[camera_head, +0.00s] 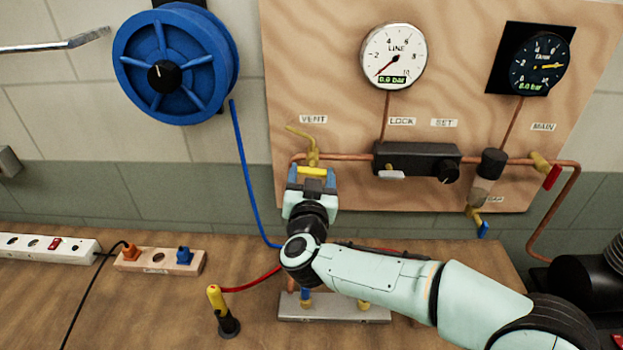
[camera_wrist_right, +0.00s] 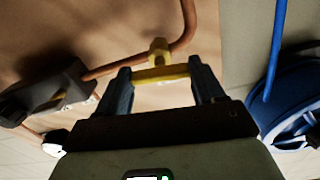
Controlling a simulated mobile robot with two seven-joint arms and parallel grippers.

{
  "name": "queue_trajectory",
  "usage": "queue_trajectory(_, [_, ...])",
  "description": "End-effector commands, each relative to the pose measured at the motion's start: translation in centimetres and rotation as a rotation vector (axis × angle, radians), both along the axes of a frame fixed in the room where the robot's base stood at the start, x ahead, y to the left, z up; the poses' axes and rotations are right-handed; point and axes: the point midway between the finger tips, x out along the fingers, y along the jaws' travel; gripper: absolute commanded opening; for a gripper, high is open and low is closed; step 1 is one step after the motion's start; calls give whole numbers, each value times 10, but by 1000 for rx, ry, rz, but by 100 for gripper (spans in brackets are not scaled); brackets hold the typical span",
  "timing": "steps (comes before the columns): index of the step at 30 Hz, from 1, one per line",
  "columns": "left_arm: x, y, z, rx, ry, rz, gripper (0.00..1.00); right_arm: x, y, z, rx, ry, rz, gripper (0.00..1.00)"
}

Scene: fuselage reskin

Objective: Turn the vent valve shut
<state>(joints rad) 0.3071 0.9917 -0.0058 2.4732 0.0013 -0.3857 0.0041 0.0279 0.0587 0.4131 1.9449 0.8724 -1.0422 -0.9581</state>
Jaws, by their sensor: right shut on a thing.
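The vent valve (camera_head: 314,157) is a brass fitting on the copper pipe, under the VENT label on the wooden panel. A bent brass spout rises from it to the upper left. My right gripper (camera_head: 312,172) is at the valve, shut on its yellow handle (camera_wrist_right: 161,75). In the wrist view the handle spans crosswise from one finger of my right gripper (camera_wrist_right: 163,82) to the other. The brass valve body shows just beyond it. In the head view the handle lies about level. My left gripper is not in view.
The LINE gauge (camera_head: 394,56) reads 0.0 bar; the TANK gauge (camera_head: 539,64) is beside it. A black regulator block (camera_head: 405,157) sits right of the valve. A blue hose reel (camera_head: 175,62) hangs left. A power strip (camera_head: 45,247) and a yellow-tipped tool (camera_head: 222,310) are on the bench.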

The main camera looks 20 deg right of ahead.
Motion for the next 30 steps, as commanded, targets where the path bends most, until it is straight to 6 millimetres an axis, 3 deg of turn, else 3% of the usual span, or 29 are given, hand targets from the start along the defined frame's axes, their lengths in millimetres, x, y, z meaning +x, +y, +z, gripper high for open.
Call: queue_trajectory(30, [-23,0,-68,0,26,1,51,0,0,-3,851,-410,0,38])
